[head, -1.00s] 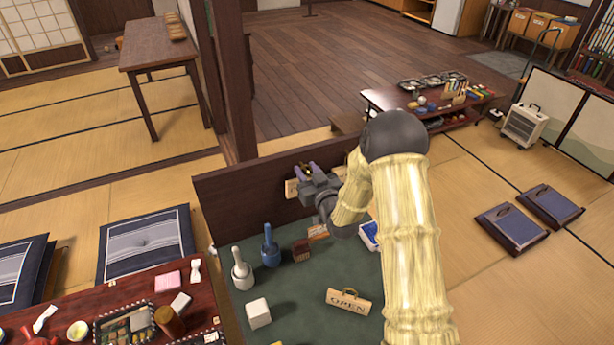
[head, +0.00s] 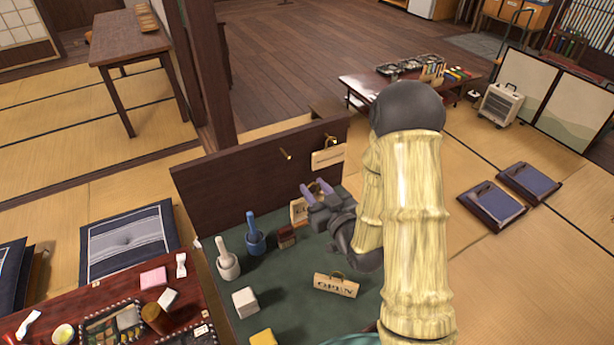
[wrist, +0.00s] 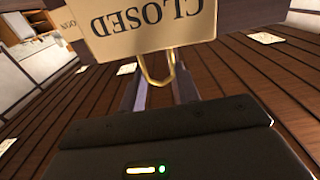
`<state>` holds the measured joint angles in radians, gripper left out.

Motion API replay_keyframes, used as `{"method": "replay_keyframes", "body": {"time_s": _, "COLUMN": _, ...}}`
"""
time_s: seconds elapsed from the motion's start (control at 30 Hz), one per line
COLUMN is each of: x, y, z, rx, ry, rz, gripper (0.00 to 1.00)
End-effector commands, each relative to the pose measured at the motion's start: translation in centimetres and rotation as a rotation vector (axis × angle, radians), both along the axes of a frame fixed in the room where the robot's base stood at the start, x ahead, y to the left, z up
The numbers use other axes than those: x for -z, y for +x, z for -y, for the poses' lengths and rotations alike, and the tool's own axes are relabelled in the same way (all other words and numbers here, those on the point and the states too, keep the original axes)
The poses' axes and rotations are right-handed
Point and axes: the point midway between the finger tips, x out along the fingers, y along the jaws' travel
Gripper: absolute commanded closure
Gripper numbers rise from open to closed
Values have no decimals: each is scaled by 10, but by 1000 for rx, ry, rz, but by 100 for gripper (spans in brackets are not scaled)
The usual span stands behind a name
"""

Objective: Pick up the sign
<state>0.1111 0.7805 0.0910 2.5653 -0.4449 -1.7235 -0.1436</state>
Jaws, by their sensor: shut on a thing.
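A pale wooden sign reading CLOSED (wrist: 140,25) shows upside down in the wrist view, with a brass loop on it. My gripper (head: 316,190) is shut on that loop; its fingers also show in the wrist view (wrist: 158,82). In the head view the held sign (head: 298,211) is partly hidden behind my gripper, in front of the dark upright board (head: 235,180). A second sign (head: 328,157) hangs on the board, and a brass hook (head: 286,155) there is bare. A sign reading OPEN (head: 336,286) lies on the green counter top (head: 290,290).
White (head: 228,266) and blue (head: 255,240) holders, a brown block (head: 286,236), a white cube (head: 245,302) and a yellow block (head: 263,338) stand on the green top. A red low table (head: 60,300) with dishes adjoins at left.

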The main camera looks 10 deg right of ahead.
Motion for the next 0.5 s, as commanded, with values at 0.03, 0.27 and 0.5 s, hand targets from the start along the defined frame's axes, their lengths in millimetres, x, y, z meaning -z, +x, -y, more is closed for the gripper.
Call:
{"method": "replay_keyframes", "body": {"time_s": 0.03, "x": -5, "y": 1, "z": 0, "rx": -1, "ry": 1, "rz": 0, "gripper": 100}}
{"method": "replay_keyframes", "body": {"time_s": 0.27, "x": -6, "y": -3, "z": 2, "rx": -6, "ry": -3, "rz": -1, "gripper": 100}}
{"method": "replay_keyframes", "body": {"time_s": 0.5, "x": -6, "y": -13, "z": 5, "rx": -6, "ry": -2, "rz": -1, "gripper": 100}}
